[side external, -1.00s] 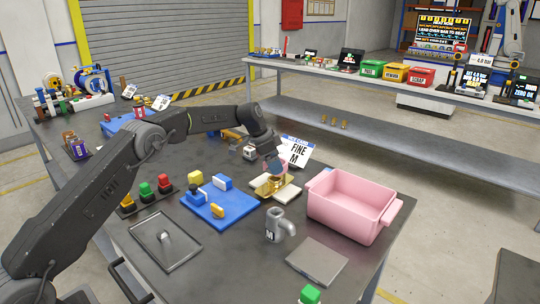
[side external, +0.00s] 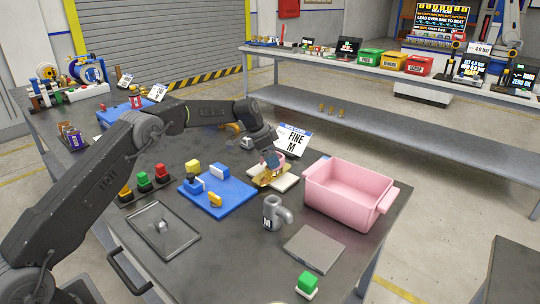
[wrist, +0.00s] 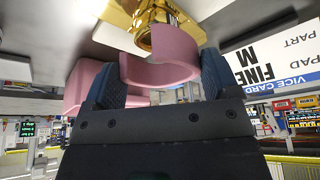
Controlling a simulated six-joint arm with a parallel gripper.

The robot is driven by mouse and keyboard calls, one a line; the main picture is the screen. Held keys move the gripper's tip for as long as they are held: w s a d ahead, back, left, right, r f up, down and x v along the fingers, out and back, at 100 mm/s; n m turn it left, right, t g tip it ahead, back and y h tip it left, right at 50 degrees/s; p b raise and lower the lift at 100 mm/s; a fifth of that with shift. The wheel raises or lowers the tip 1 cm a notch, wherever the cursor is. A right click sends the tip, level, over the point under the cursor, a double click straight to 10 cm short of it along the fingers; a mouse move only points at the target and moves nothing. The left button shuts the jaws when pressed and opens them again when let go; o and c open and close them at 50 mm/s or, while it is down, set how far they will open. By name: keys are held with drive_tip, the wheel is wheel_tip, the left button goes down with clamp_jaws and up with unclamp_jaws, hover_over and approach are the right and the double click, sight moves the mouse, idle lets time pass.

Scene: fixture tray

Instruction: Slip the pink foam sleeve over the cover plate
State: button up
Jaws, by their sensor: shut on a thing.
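My gripper (wrist: 165,88) is shut on the pink foam sleeve (wrist: 172,58), a curved pink band between the two dark blue fingers in the wrist view. In the side view the sleeve (side external: 279,157) shows as a small pink patch at my gripper (side external: 271,160). It is just above a shiny gold part (side external: 268,176) on a white base. In the wrist view the gold part (wrist: 150,14) lies directly beyond the sleeve and is partly covered by it. I cannot tell whether the sleeve is around it or only in front. I cannot tell for sure which piece is the cover plate.
A pink bin (side external: 338,207) stands to the right and a grey mug (side external: 272,213) in front. A flat grey plate (side external: 314,249) lies nearer the front edge. A blue board (side external: 232,205) with small blocks is left. A "FINE M" card (side external: 293,141) stands behind the gold part.

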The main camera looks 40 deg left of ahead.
drive_tip(key=shift+f, duration=0.4)
drive_tip(key=shift+f, duration=0.35)
drive_tip(key=shift+f, duration=0.45)
idle(0.6)
drive_tip(key=o, duration=0.6)
drive_tip(key=shift+r, duration=2.65)
